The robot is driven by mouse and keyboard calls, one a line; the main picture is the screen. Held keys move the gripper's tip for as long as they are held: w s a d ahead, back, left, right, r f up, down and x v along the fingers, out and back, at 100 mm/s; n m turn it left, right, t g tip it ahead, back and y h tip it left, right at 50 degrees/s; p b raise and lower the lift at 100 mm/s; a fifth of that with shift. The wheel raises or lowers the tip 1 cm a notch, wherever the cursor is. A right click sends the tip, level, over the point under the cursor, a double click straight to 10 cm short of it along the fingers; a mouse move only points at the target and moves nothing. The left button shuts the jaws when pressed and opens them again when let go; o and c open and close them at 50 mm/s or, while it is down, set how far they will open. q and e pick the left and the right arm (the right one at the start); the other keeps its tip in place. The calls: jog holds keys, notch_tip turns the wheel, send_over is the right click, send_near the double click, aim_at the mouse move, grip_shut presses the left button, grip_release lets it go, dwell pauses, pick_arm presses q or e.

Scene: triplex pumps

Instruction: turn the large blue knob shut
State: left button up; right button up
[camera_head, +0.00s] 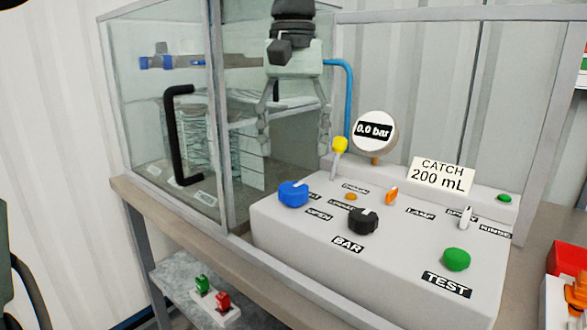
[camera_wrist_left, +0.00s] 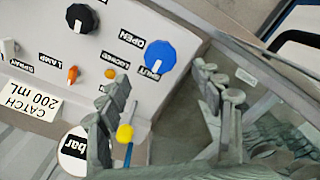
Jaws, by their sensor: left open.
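The large blue knob (camera_head: 293,194) sits at the left end of the white control panel (camera_head: 290,240). In the left wrist view the blue knob (camera_wrist_left: 147,50) is beside the OPEN and SHUT labels. A pale mark shows on it, but I cannot tell its exact setting. My left gripper (camera_head: 295,145) points down with its fingers spread and empty. It hangs above and behind the knob, apart from it. In the left wrist view the gripper's fingers (camera_wrist_left: 165,88) frame the space below the knob. My right gripper is not in view.
A yellow-tipped lever (camera_head: 339,146), a round gauge (camera_head: 374,132) reading 0.0 bar and a blue hose (camera_head: 349,95) stand close behind the knob. A black knob (camera_head: 363,221) is to its right. A glass enclosure (camera_head: 160,110) with a black handle (camera_head: 176,140) is at the left.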

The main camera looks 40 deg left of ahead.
aim_at(293, 188)
pick_arm(q)
jog(key=shift+r, duration=2.25)
notch_tip(293, 188, down, 12)
jog(key=shift+f, duration=0.1)
jog(key=m, duration=1.1)
jog(key=shift+a+m, duration=0.1)
jog(key=shift+m, duration=0.2)
jog(key=m, duration=0.6)
jog(key=shift+a+m, duration=0.1)
jog(key=shift+m, duration=0.3)
jog(key=shift+r, duration=0.75)
